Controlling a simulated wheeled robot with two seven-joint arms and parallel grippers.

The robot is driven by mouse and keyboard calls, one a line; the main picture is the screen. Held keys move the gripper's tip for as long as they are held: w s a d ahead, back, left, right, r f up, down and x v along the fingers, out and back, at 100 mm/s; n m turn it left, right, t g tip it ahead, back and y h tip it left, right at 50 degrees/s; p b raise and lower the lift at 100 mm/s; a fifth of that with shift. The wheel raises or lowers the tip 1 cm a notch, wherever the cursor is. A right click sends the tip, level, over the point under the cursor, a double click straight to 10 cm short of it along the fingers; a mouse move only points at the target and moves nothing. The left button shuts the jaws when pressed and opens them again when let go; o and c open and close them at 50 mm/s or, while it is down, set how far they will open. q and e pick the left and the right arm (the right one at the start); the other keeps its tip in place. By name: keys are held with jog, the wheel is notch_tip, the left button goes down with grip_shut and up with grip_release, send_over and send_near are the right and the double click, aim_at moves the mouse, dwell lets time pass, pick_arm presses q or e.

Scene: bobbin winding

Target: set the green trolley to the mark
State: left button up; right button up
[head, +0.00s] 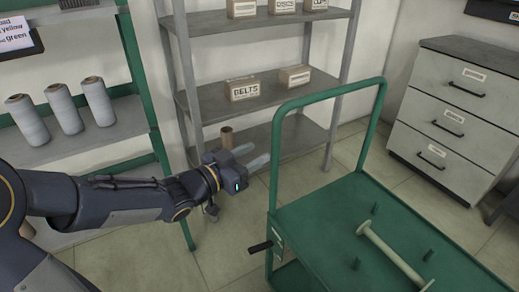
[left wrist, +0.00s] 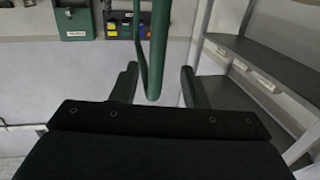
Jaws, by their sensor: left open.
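The green trolley (head: 330,215) stands on the tiled floor at the lower right of the head view, partly cut off by the frame. In the left wrist view a green tube (left wrist: 155,50), apparently the handle, shows between the open fingers (left wrist: 157,87); I see no contact. No floor mark is visible. My right gripper is out of view.
A pale bobbin (head: 392,255) lies among pegs on the trolley deck. A black lever (head: 260,247) sticks out at its left. Grey shelves (head: 265,95) with boxes stand behind, drawers (head: 455,120) at right, and a green-framed rack (head: 145,85) with spools at left.

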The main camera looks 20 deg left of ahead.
aim_at(273, 144)
pick_arm(q)
jog(key=x, duration=0.8)
jog(key=shift+s+d+r+b, duration=0.1)
jog(key=shift+b, duration=0.25)
grip_shut()
